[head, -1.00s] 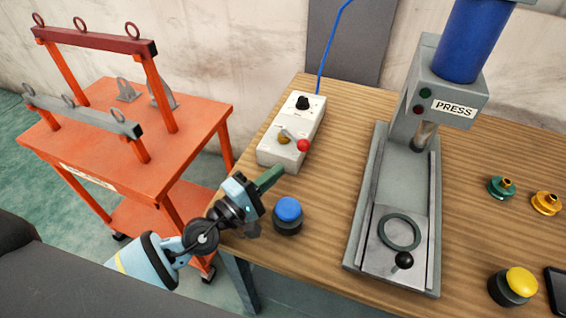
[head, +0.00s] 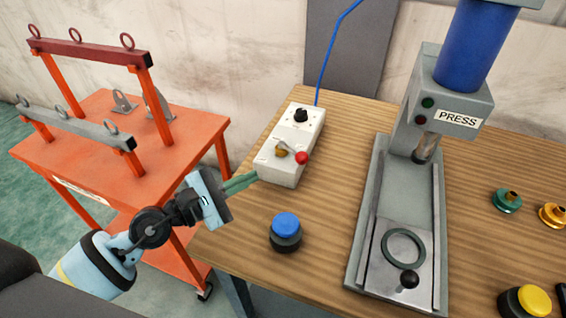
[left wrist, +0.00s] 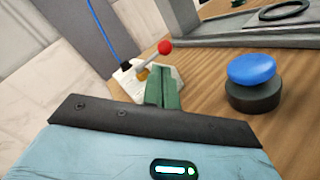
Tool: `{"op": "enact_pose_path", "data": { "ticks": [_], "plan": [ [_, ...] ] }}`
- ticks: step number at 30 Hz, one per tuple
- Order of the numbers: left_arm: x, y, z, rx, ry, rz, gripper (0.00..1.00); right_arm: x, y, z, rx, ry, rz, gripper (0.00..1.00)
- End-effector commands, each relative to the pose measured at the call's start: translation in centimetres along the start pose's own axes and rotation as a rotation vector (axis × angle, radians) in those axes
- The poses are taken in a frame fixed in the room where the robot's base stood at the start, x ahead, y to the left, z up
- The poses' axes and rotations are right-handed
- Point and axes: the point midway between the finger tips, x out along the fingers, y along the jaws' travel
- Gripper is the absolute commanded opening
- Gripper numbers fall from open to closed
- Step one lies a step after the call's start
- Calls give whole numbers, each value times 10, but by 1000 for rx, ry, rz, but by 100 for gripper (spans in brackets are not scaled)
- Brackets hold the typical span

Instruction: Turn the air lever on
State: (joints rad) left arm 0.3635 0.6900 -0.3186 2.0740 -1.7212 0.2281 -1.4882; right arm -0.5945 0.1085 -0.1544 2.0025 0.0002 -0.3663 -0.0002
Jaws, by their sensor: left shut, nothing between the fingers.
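The air lever (head: 291,153) is a short metal lever with a red knob, on a brass pivot on the white control box (head: 279,172). The lever points right and a little toward me. It also shows in the left wrist view, where the red knob (left wrist: 165,47) stands just beyond my fingers. My left gripper (head: 257,175) is shut and empty, its green fingers pointing at the box's near left side. In the left wrist view the fingers (left wrist: 163,85) are together and hide part of the box. My right gripper is not in view.
A blue push button (head: 286,226) stands on the wooden table (head: 330,215) near its front edge. The press (head: 405,200) stands to the right. An orange cart (head: 90,165) with lifting beams is at the left. A blue hose (head: 333,45) rises behind the box.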

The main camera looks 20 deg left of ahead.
Motion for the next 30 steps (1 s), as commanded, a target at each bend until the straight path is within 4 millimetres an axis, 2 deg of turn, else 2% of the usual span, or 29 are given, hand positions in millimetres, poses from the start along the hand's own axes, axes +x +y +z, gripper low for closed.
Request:
{"op": "enact_pose_path", "data": {
  "ticks": [6, 13, 23, 26, 30],
  "plan": [
    [-19, 18, 2, -358, 41, -111, 0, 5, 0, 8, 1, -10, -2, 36],
    [-37, 29, 5, -634, 119, -183, 0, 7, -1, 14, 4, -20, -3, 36],
    [-42, 32, 6, -720, 148, -200, 0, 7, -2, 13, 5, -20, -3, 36],
    [-39, 32, 7, -721, 146, -199, 0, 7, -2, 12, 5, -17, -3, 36],
    [-24, 30, 7, -720, 143, -198, 0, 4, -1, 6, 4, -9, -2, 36]
  ]
}}
